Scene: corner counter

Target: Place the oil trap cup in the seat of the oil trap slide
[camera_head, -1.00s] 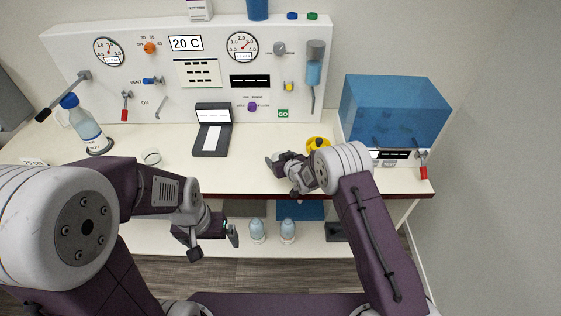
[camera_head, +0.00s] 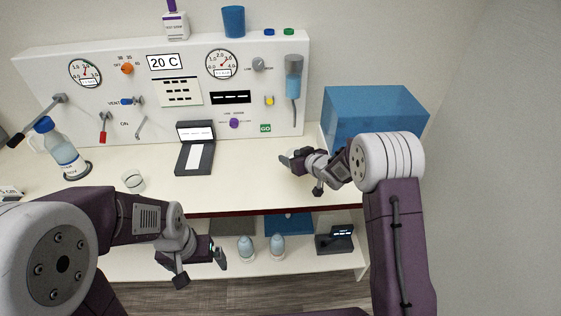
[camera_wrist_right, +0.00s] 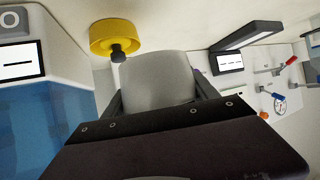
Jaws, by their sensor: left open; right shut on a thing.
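My right gripper (camera_head: 298,168) is over the right part of the counter, in front of the blue box. In the right wrist view it is shut on a smooth pale grey rounded piece (camera_wrist_right: 158,78), held between dark fingers; it may be the oil trap cup. A yellow round part with a black knob (camera_wrist_right: 113,37) shows just beyond the piece in that view; I cannot tell if they touch. In the head view the yellow part is hidden. I cannot clearly identify the oil trap slide or its seat. My left gripper (camera_head: 200,267) is open and empty, in front of the counter edge.
A translucent blue box (camera_head: 375,112) stands at the right. A black open-lidded device (camera_head: 195,157), a small glass dish (camera_head: 133,181) and a blue-capped bottle (camera_head: 64,150) stand on the counter. The panel (camera_head: 200,120) rises behind. Bare counter lies between device and right gripper.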

